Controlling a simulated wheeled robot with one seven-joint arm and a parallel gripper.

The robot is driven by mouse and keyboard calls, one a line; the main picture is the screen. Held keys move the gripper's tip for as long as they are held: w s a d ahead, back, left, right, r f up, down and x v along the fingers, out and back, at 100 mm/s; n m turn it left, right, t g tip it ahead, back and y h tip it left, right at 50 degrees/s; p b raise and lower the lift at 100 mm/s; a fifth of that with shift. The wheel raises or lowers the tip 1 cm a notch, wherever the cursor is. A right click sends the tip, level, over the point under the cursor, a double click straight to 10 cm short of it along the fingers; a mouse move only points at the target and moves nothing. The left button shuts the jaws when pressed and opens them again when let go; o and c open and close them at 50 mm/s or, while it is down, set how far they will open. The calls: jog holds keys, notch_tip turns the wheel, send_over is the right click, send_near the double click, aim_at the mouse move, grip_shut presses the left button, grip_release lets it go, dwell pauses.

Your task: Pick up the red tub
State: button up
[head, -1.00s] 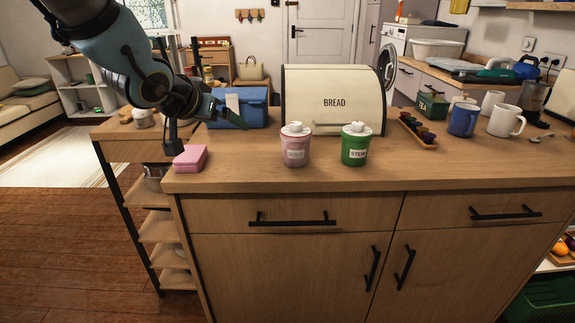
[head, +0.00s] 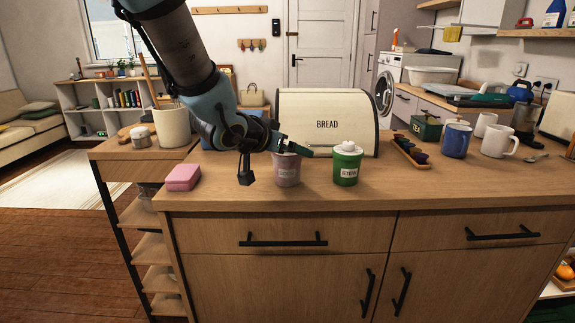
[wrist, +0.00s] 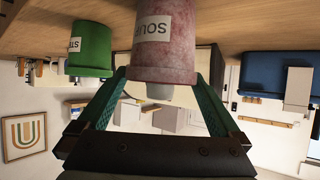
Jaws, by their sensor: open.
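The red tub (head: 286,172) is a faded pinkish-red pot standing upright on the wooden counter. In the wrist view, which is upside down, the red tub (wrist: 168,55) shows a label partly reading "SOUP". My gripper (head: 292,149) is open at the top of this tub. In the wrist view its two green fingers lie on either side of the tub's lid end, with the tub between their tips; I cannot tell whether they touch it. In the head view my gripper hides the tub's lid.
A cream bread bin (head: 325,115) stands behind. A pink block (head: 183,177) lies left, and a tray of small dark items (head: 410,152) lies right. The counter's front strip is clear.

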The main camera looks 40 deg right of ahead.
jog(key=shift+x, duration=1.3)
jog(key=shift+c, duration=0.2)
jog(key=c, duration=1.4)
